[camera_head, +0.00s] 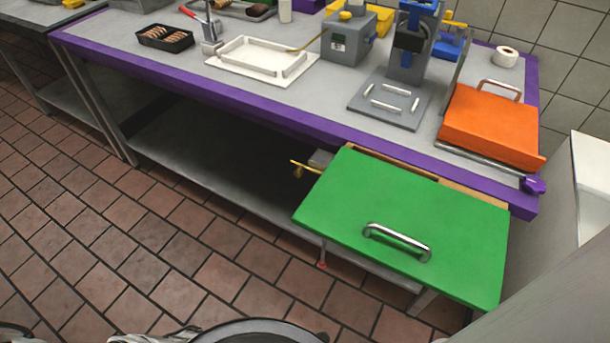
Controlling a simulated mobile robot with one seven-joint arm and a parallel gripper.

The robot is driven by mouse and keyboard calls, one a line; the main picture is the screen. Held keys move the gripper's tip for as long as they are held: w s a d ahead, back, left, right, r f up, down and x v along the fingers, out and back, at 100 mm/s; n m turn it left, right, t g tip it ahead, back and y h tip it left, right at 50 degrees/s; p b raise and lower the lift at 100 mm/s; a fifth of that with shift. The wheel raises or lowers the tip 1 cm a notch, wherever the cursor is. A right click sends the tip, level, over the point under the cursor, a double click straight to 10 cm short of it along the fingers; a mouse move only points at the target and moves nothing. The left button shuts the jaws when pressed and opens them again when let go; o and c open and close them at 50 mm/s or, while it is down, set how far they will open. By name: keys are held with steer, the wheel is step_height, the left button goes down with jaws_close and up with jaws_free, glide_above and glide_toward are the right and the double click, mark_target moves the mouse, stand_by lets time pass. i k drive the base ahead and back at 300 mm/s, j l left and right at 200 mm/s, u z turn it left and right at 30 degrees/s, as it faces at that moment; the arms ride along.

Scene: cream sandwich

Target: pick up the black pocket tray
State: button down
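A small black tray (149,41) stands on the far left part of the purple-edged table. It holds several brown, round, cookie-like pieces (165,35) in a row. Nothing covers the tray from above, and its near rim and right side show clearly. My gripper is not seen in this view. Only parts of my own body show at the bottom edge.
The grey table (110,32) has a white frame tray (262,60), a grey machine (345,45), a blue press (405,75) and an orange press (490,127). A green drawer (340,200) juts out at the near right. Tiled floor (150,240) is open at left.

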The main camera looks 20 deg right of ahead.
mark_target(181, 44)
steer(key=i+j, duration=0.8)
steer(key=i+j+z, duration=0.1)
steer(key=i+j, duration=0.7)
steer(key=z, duration=0.45)
steer(key=j+z, duration=0.1)
steer(key=z, duration=1.25)
steer(key=j+z, duration=0.1)
steer(key=z, duration=0.8)
steer(key=j+u, duration=0.1)
steer(key=u, duration=1.95)
